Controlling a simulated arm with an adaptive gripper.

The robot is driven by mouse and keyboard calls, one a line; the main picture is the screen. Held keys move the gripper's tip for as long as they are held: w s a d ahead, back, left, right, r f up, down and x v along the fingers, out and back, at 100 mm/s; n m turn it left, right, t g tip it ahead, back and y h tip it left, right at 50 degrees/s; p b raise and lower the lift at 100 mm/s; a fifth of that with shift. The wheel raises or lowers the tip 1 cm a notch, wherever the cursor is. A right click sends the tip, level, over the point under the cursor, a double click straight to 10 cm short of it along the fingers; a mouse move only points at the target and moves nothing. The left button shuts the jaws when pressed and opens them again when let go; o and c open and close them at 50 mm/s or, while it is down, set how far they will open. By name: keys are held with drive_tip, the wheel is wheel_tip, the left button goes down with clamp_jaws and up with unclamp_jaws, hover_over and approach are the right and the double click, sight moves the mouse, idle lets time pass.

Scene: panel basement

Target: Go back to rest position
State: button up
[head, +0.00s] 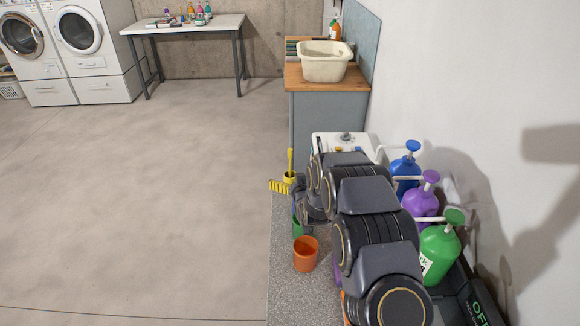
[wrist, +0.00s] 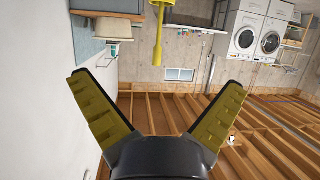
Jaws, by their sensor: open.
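My gripper (wrist: 160,82) is open in the wrist view, its two yellow ribbed fingers spread wide with nothing between them. In the head view my gripper (head: 281,186) shows only in part, as a yellow striped finger beyond my dark arm, over the left edge of the grey speckled counter (head: 283,285). My arm stretches away over this counter and hides much of it. The wrist picture is upside down.
Blue (head: 405,168), purple (head: 421,204) and green (head: 440,250) pump bottles stand close right of my arm, near the white wall. An orange cup (head: 305,254) stands left of it. A yellow upright thing (head: 290,163) is near my gripper. Open floor lies left.

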drive_tip(key=v, duration=0.6)
drive_tip(key=shift+s+r, duration=0.15)
drive_tip(key=shift+s, duration=0.15)
